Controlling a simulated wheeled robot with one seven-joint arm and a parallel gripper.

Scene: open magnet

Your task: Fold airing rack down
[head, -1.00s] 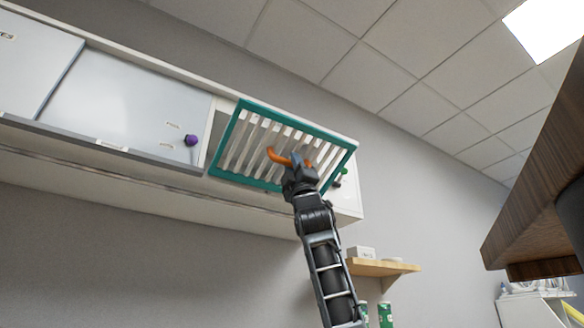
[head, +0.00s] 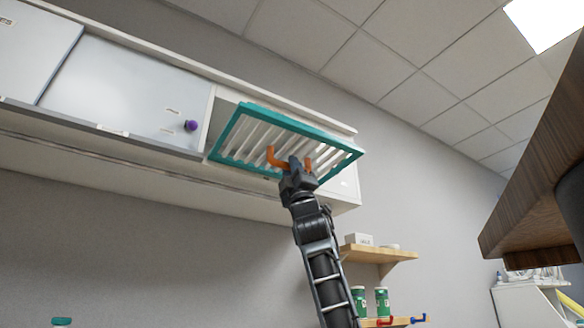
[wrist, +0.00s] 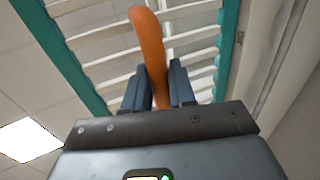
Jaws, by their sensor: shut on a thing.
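The airing rack (head: 240,112) has a teal frame with white slats and is mounted at the right end of the white wall cabinet. It is tilted, its near edge swung out from the cabinet front. An orange handle (head: 273,156) is on its slats. My gripper (head: 296,166) reaches up from below and is at the handle. In the wrist view, the orange handle (wrist: 148,45) runs between the two dark fingers of my gripper (wrist: 160,90), which are shut on it. The teal frame (wrist: 55,50) and slats show behind it. The fingers hide part of the handle.
The white cabinet (head: 130,80) has a sliding door with a purple knob (head: 190,125) to the left. A wooden shelf (head: 385,254) is on the wall below right, above several green containers. A dark wooden slab (head: 535,170) juts in from the right. The wall below is open.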

